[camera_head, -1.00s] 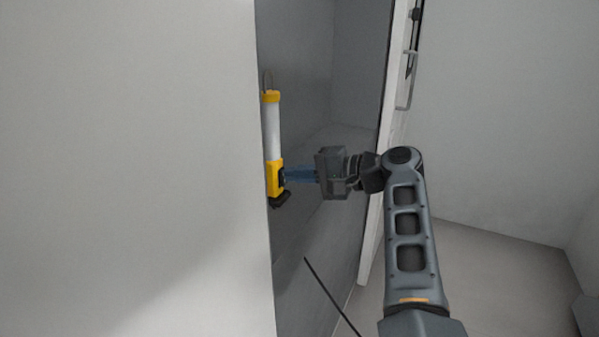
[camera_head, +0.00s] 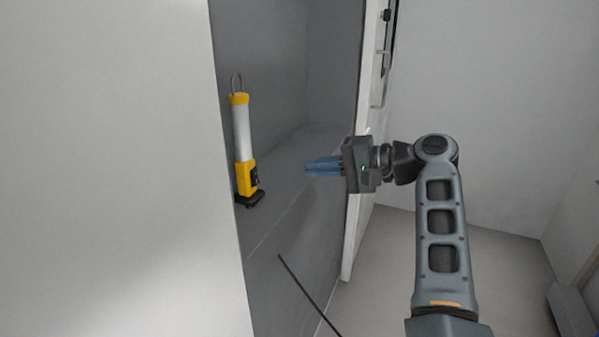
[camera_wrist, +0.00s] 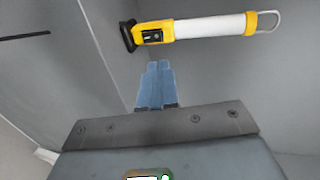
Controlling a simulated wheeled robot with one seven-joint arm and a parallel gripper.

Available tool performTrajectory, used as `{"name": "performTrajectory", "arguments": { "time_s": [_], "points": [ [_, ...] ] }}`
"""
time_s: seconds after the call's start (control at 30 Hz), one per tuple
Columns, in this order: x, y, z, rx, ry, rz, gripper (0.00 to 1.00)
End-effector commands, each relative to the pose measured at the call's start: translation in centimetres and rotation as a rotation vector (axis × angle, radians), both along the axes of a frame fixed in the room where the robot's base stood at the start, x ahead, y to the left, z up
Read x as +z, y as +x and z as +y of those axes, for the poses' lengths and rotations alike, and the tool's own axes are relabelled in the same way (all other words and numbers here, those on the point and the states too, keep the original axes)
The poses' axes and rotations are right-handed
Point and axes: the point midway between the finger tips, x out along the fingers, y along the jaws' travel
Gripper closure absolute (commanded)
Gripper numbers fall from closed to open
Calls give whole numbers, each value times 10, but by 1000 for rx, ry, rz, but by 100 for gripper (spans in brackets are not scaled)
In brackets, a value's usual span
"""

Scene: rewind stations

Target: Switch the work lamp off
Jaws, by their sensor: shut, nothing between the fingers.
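The work lamp (camera_head: 243,140) stands upright in a grey recess in the head view, left of my gripper. It has a yellow base and cap, a white tube, a black foot and a wire hook on top. The tube looks white and not clearly glowing. In the wrist view the lamp (camera_wrist: 205,28) lies across the top, with a dark switch panel (camera_wrist: 152,36) on its yellow base. My gripper (camera_head: 308,167) has blue fingers, shut and empty, pointing at the lamp's base with a clear gap. The fingers (camera_wrist: 157,66) also show in the wrist view.
A large pale panel (camera_head: 110,160) fills the left of the head view, beside the lamp. A white door edge with a handle (camera_head: 377,90) stands behind my gripper. A thin dark rod or cable (camera_head: 305,292) runs below. Open floor (camera_head: 490,260) lies to the right.

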Motion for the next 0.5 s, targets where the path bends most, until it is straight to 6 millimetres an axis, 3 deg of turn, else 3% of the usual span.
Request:
{"name": "performTrajectory", "arguments": {
  "time_s": [0.2,0.5],
  "points": [
    [9,-6,-19,0,-1,0,100],
    [10,-7,-21,1,0,1,100]
  ]
}}
